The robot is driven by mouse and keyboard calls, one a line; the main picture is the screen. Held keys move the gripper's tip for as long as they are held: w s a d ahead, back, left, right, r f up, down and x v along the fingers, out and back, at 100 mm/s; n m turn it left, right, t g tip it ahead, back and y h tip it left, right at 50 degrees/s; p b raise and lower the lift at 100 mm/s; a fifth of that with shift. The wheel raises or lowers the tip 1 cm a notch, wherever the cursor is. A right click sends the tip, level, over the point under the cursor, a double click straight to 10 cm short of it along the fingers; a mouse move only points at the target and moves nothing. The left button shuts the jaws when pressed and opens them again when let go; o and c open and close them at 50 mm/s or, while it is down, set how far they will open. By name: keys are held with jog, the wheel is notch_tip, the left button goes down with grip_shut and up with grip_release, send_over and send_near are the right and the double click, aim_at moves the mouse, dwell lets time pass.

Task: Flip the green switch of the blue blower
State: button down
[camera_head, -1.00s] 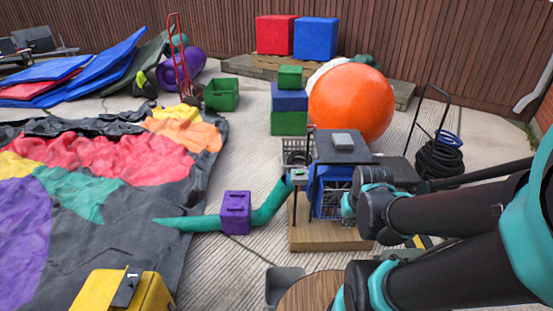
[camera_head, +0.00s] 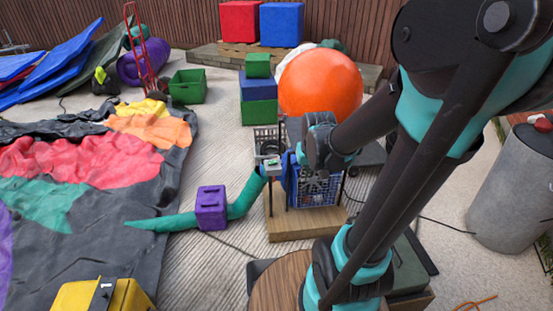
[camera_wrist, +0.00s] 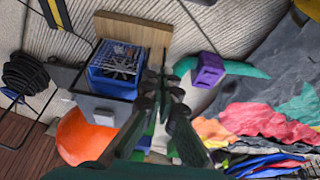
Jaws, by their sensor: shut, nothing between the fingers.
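The blue blower (camera_head: 291,188) with its wire grille stands on a wooden platform in the head view. It also shows upside down in the wrist view (camera_wrist: 112,87). A small grey box with a green switch (camera_head: 271,163) sits at the blower's left side, on a post beside the teal hose. My arm's end is just right of and above this box in the head view, covering part of the blower. My gripper (camera_wrist: 160,78) is shut and empty, beside the blower in the wrist view. The switch cannot be made out there, and contact cannot be told.
The wooden platform (camera_head: 300,226) carries the blower. An orange ball (camera_head: 320,82) and stacked blocks (camera_head: 259,112) stand behind. A grey cylinder (camera_head: 510,195) is at right.

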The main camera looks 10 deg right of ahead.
jog(key=w+r, duration=0.1)
jog(key=w, duration=1.2)
send_over(276, 162)
jog(key=s+a, duration=0.1)
jog(key=s, duration=0.2)
notch_tip(276, 162, down, 14)
jog(key=shift+s+g+h, duration=0.15)
jog(key=shift+g+h, duration=0.15)
jog(key=shift+h, duration=0.1)
jog(key=x, duration=0.8)
jog(key=s+x, duration=0.1)
jog(key=x, duration=0.3)
jog(key=shift+w+d+f, duration=0.15)
jog(key=shift+d+f, duration=0.05)
jog(key=shift+f, duration=0.8)
